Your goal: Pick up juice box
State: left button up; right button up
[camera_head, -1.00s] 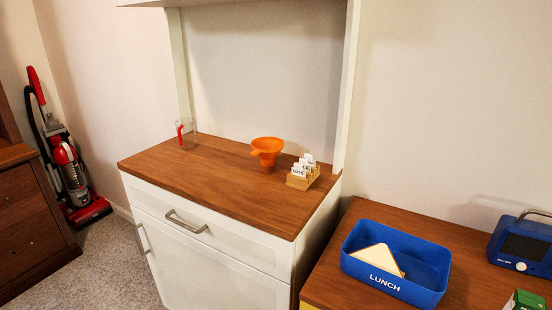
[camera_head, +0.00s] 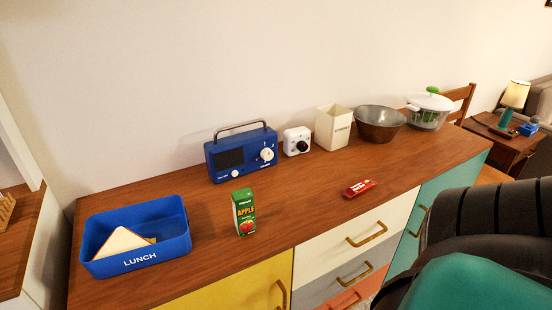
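The juice box (camera_head: 244,213) is a small upright green carton with the word APPLE and a red apple on its front. It stands on the wooden top of the colourful dresser (camera_head: 290,214), in front of the blue radio and right of the lunch box. Nothing touches it. Neither of my grippers shows in the head view. Only a dark and teal part of my own body shows at the lower right.
A blue lunch box (camera_head: 150,260) holding a sandwich (camera_head: 121,242) stands left of the carton. Behind it is a blue radio (camera_head: 241,153). A white camera (camera_head: 297,141), cream canister (camera_head: 333,127), metal bowl (camera_head: 379,124) and salad spinner (camera_head: 428,110) line the back. A red snack bar (camera_head: 359,188) lies right.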

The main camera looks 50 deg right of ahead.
aim_at(243, 202)
jog(key=z, duration=1.25)
